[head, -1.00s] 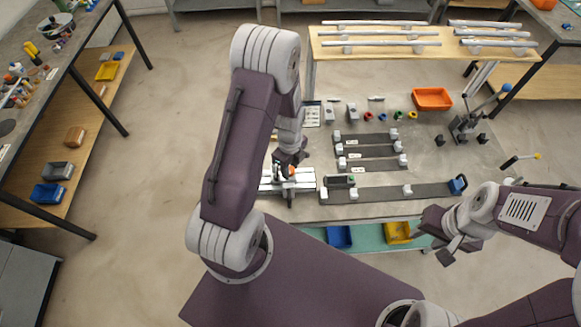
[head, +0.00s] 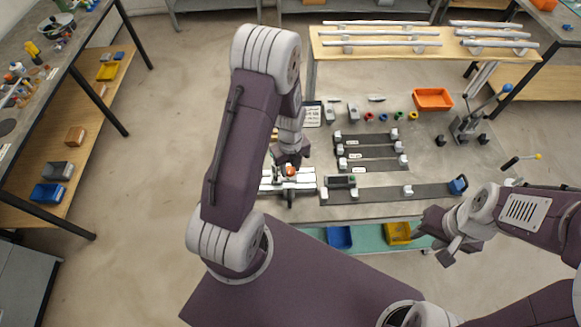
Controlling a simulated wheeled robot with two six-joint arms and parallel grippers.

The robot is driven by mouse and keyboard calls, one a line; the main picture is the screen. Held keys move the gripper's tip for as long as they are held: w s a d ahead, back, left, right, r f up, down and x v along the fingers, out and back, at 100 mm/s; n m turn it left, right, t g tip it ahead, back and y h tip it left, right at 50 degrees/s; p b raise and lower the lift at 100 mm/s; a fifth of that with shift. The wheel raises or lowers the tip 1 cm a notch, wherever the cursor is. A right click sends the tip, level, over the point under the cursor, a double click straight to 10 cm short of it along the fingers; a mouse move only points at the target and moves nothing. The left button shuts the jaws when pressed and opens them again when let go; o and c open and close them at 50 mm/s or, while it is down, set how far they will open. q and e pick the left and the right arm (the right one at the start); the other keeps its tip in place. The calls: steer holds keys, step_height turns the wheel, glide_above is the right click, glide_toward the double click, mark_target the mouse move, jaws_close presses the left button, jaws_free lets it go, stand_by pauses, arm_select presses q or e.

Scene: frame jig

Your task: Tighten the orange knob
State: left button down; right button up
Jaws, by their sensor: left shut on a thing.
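The orange knob (head: 291,169) shows as a small orange patch on the silver clamp-like fixture (head: 306,184) at the near left corner of the bench. My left gripper (head: 290,166) points down at the knob and is shut on it; its fingers partly hide the knob. My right gripper (head: 447,250) is off the bench's near right edge, away from the knob, and its fingers are too small to judge.
The grey bench (head: 432,165) carries dark strips with white blocks, small coloured rings, an orange bin (head: 432,98) and a lever press (head: 468,125). Blue (head: 339,237) and yellow (head: 397,232) bins sit on the lower shelf. Floor to the left is clear.

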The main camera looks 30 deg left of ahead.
mark_target(290, 169)
arm_select(q)
steer(key=shift+w+r, duration=0.15)
steer(key=shift+w, duration=0.1)
steer(key=c, duration=1.1)
jaws_free()
steer(key=shift+o, duration=0.7)
steer(key=shift+s+a, duration=0.1)
steer(key=shift+s, duration=0.05)
step_height(290, 169, up, 9)
steer(key=b, duration=0.1)
